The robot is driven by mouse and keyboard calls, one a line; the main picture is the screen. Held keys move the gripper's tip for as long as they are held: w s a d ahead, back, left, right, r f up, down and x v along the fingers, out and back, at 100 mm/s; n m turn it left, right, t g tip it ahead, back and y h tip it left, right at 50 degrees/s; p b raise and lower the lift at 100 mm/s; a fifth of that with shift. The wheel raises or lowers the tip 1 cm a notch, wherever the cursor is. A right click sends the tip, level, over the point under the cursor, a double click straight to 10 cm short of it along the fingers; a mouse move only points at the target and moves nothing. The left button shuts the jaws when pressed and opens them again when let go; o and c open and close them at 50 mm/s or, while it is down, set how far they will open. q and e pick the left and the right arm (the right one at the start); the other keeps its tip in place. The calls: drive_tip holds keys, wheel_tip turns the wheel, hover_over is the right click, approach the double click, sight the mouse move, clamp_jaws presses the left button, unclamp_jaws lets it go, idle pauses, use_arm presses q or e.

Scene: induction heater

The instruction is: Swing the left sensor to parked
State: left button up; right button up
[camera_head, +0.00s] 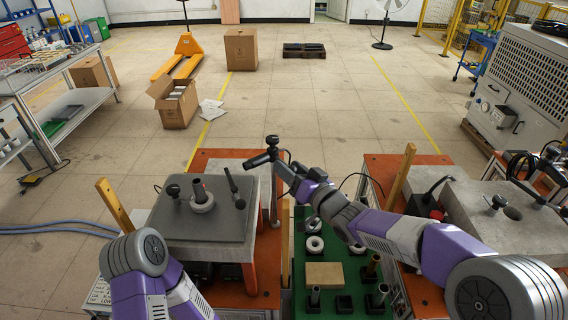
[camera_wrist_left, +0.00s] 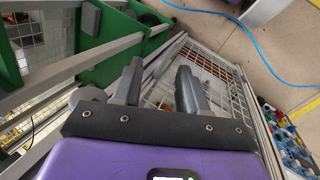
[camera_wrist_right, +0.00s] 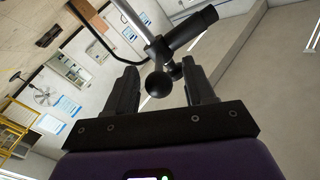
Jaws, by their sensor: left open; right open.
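The left sensor (camera_head: 258,160) is a black cylinder on a clamp at the top of a thin metal post. It points left, beside the left heater's grey plate (camera_head: 175,236). In the right wrist view the sensor (camera_wrist_right: 196,27) lies just beyond the fingertips, and its black ball knob (camera_wrist_right: 158,83) shows between the fingers. My right gripper (camera_head: 284,171) is open at the clamp; it also shows in the right wrist view (camera_wrist_right: 160,85). I cannot tell whether it touches the knob. My left gripper (camera_wrist_left: 160,80) is open and empty, low beside a frame with wire mesh.
On the left plate stand a ring (camera_head: 202,200) around a dark post and several black knobs. A green tray (camera_head: 300,292) with rings and posts lies between the heaters. Wooden uprights stand at left (camera_head: 114,205) and right (camera_head: 400,178). The right heater (camera_head: 490,222) has a grey plate.

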sight(284, 162)
drive_tip(key=shift+x, duration=1.5)
drive_tip(key=shift+c, duration=0.5)
clamp_jaws()
